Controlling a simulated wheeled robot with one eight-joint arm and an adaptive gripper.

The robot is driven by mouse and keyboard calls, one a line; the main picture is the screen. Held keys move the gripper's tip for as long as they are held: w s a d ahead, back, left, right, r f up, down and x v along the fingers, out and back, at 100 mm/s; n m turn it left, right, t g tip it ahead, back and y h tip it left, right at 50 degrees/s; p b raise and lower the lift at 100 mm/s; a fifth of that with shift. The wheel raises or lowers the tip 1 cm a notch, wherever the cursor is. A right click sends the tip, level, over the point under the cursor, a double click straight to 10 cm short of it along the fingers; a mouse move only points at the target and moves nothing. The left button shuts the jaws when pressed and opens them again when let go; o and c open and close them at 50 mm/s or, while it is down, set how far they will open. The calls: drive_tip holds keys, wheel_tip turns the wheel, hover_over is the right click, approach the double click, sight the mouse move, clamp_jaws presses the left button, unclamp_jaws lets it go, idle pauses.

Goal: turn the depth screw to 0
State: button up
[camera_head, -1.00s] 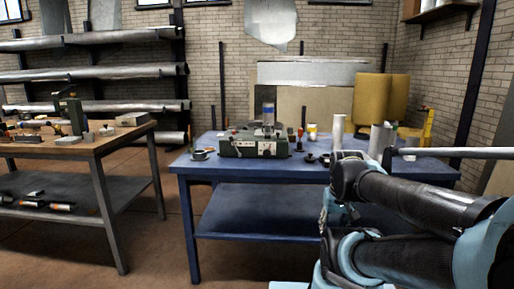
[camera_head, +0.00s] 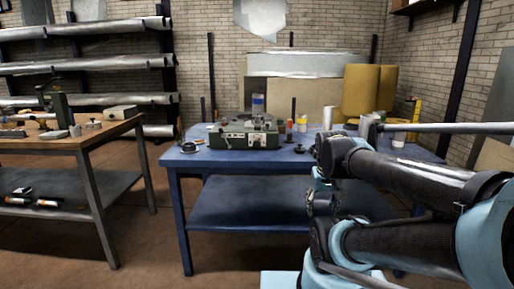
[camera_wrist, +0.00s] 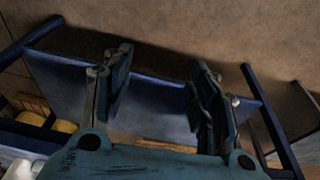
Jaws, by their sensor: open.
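The depth screw is too small to pick out. My gripper (camera_wrist: 160,95) shows in the wrist view with its two fingers spread wide and nothing between them. It faces the blue lower shelf (camera_wrist: 150,85) and the floor. In the head view my folded arm is at the right, in front of the table and well apart from the machine.
A wooden workbench (camera_head: 90,138) with tools stands at the left. Cylinders (camera_head: 368,127) and small pots stand on the right of the blue table. Yellow rolled sheet (camera_head: 368,92) stands behind. Pipe racks (camera_head: 90,65) line the back wall. Floor is clear between the tables.

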drive_tip(key=w+a+r+t, duration=0.1)
drive_tip(key=w+a+r, duration=0.1)
drive_tip(key=w+r, duration=0.55)
wheel_tip(320, 180, up, 11)
drive_tip(key=t, duration=0.5)
hover_over(257, 144)
drive_tip(key=s, duration=1.2)
drive_tip(key=x, duration=1.7)
drive_tip(key=shift+a, duration=0.3)
drive_tip(key=c, duration=1)
